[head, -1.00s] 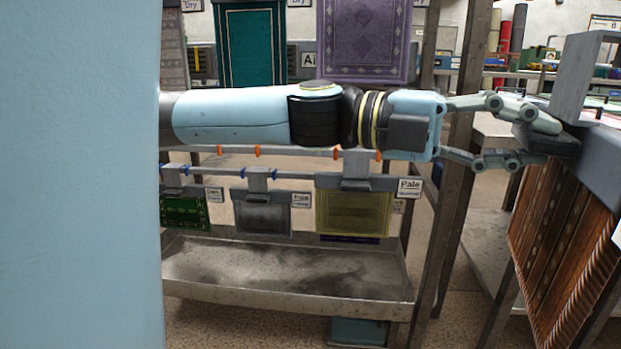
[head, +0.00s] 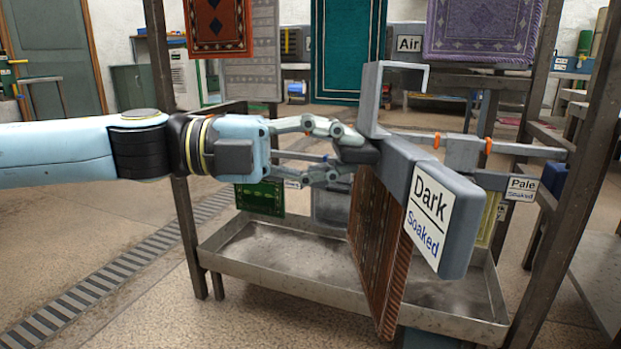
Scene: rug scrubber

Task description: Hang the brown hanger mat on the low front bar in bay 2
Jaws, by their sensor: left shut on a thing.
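The brown hanger mat (head: 378,248) hangs from a thick grey hanger with a hook on top and a white "Dark Soaked" label (head: 431,215). The open hook stands left of the bar's visible right part; I cannot tell the gap in depth. No bay number is readable. My right gripper is not in view.
A grey metal drip tray (head: 265,280) lies below the bar. A green mat (head: 260,197), a grey mat (head: 331,207) and a "Pale Soaked" mat hang low behind. Teal (head: 347,50), purple and orange-brown mats hang above. Dark posts (head: 570,170) flank the rack.

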